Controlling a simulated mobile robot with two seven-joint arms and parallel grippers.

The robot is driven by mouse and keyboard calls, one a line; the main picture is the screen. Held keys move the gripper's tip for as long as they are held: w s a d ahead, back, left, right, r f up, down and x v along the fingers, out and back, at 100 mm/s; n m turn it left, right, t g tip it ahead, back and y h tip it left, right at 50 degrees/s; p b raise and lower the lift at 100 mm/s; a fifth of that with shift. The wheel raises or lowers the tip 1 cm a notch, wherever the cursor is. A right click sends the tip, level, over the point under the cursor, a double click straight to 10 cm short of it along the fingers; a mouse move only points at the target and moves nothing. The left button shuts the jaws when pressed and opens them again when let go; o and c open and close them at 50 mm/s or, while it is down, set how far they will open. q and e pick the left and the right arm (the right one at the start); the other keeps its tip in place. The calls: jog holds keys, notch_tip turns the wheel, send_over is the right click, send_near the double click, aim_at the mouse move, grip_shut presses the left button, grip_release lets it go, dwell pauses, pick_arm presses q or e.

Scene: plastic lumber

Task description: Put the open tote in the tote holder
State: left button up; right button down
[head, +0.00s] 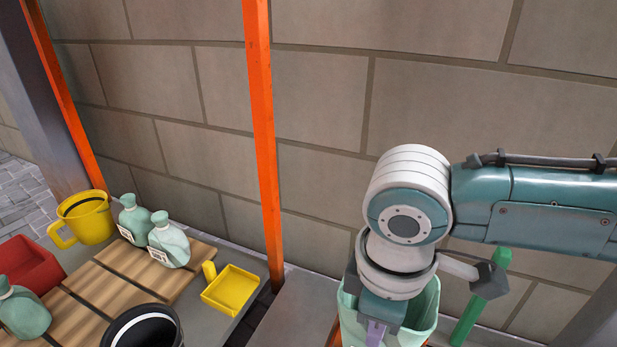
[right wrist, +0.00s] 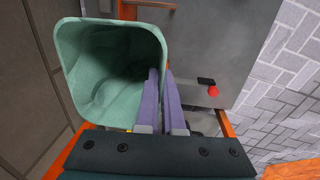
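The open tote (head: 424,308) is a mint-green, open-topped bin at the lower right of the head view, partly hidden by my right arm. In the right wrist view the tote (right wrist: 100,75) shows its open mouth and empty-looking inside. My right gripper (right wrist: 161,72) has its purple fingers on either side of the tote's wall, one inside and one outside, close together on it. In the head view the right gripper (head: 376,335) points down at the tote's near side. My left gripper is not in view. I cannot identify the tote holder.
An orange post (head: 263,150) stands against the block wall. At left, a wooden pallet top (head: 125,270) bears pale green bottles (head: 168,240); a yellow mug (head: 88,218), yellow dustpan-like tray (head: 231,289), red bin (head: 30,262) and black-rimmed bucket (head: 143,327) are nearby. A green bar (head: 476,312) stands right.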

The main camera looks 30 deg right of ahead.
pick_arm(q)
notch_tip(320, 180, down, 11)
jog(key=b, duration=1)
pick_arm(e)
notch_tip(320, 180, down, 14)
jog(key=shift+f, duration=0.2)
jog(key=c, duration=1.1)
grip_release()
jog(key=shift+s, duration=0.1)
jog(key=shift+o, duration=0.2)
notch_tip(320, 180, up, 11)
jog(key=p, duration=1)
jog(key=s+a+r+m+t+y, duration=0.1)
jog(key=s+a+r+y, duration=0.15)
jog(key=a, duration=0.25)
jog(key=s+a+r+m+y, duration=0.1)
jog(key=s+a+r, duration=0.2)
jog(key=s+a, duration=0.15)
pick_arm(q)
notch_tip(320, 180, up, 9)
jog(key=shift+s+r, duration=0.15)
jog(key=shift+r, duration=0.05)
pick_arm(e)
jog(key=s+d+r+m+t+h, duration=0.1)
jog(key=s+d+r+m, duration=0.3)
jog(key=d, duration=0.4)
jog(key=shift+s+d+t+h, duration=0.3)
jog(key=shift+s+t+h, duration=0.1)
jog(key=shift+s+h, duration=0.3)
